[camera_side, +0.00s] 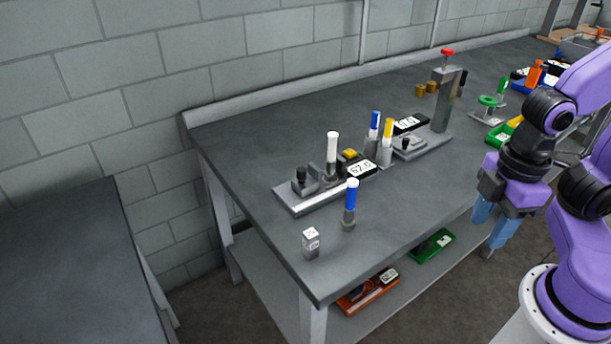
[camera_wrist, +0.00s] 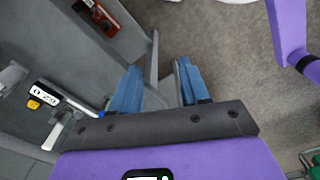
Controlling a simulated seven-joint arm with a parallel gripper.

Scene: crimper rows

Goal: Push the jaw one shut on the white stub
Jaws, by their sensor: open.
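The white stub (camera_side: 332,147) stands upright on a grey base plate (camera_side: 297,206) at the left of the bench. A sliding grey jaw with a black knob (camera_side: 301,177) sits to its left on the same plate, with a visible gap between them; I cannot read a number on it. A yellow button (camera_side: 349,154) and a black readout box (camera_side: 362,169) are right of the stub. My gripper (camera_side: 484,231) is open and empty, blue fingers pointing down, off the bench's front edge at the right. In the wrist view my gripper (camera_wrist: 157,70) has only floor and bench edge between its fingers.
Blue (camera_side: 374,123) and yellow (camera_side: 387,132) stubs and a red-topped column (camera_side: 446,90) stand farther right.

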